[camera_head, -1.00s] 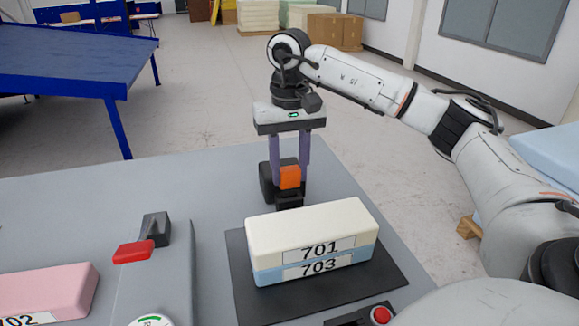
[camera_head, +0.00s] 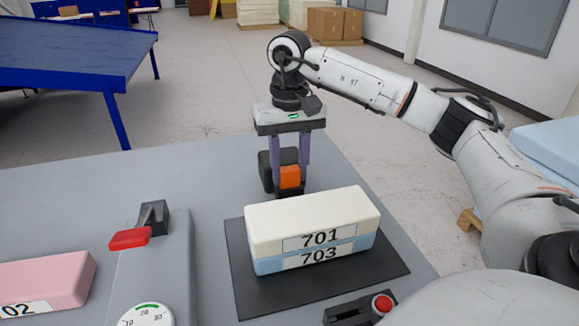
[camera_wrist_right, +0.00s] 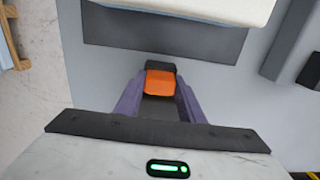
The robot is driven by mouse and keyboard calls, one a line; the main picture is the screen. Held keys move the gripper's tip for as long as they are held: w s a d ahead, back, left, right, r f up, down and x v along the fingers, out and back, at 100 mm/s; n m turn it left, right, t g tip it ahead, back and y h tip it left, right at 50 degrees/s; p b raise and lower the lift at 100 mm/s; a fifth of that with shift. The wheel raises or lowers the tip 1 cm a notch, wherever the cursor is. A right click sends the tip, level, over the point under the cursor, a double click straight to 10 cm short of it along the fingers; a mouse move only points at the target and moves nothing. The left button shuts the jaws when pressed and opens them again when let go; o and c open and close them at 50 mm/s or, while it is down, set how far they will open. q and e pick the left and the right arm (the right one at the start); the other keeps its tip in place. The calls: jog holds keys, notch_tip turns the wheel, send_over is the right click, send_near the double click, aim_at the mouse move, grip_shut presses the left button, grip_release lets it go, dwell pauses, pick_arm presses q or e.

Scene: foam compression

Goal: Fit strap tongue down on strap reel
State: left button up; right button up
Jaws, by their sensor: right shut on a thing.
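The strap tongue, an orange block (camera_head: 290,176), is between the fingers of my right gripper (camera_head: 304,166), which is shut on it and points straight down. The strap reel, a black housing (camera_head: 266,168), stands on the table behind and left of the tongue. The tongue is low at the reel's near side, with a dark part below it; I cannot tell whether it is seated. In the right wrist view the orange tongue (camera_wrist_right: 160,82) lies between the purple fingers, with a black edge (camera_wrist_right: 160,65) beyond it. My left gripper is not in view.
A cream foam block (camera_head: 312,212) marked 701 lies on a blue one (camera_head: 280,266) marked 703, on a dark plate (camera_head: 390,270) close in front of the gripper. A red-handled lever (camera_head: 130,238), a dial (camera_head: 147,315) and a pink block (camera_head: 45,280) are at left.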

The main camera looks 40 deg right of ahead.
aim_at(290, 168)
jog(key=o, duration=1.1)
jog(key=shift+r+p, duration=1.2)
jog(key=shift+r, duration=0.1)
jog(key=shift+r+p, duration=2.1)
jog(key=shift+r, duration=0.45)
notch_tip(290, 168, up, 2)
jog(key=shift+r, duration=0.15)
jog(key=shift+s, duration=0.1)
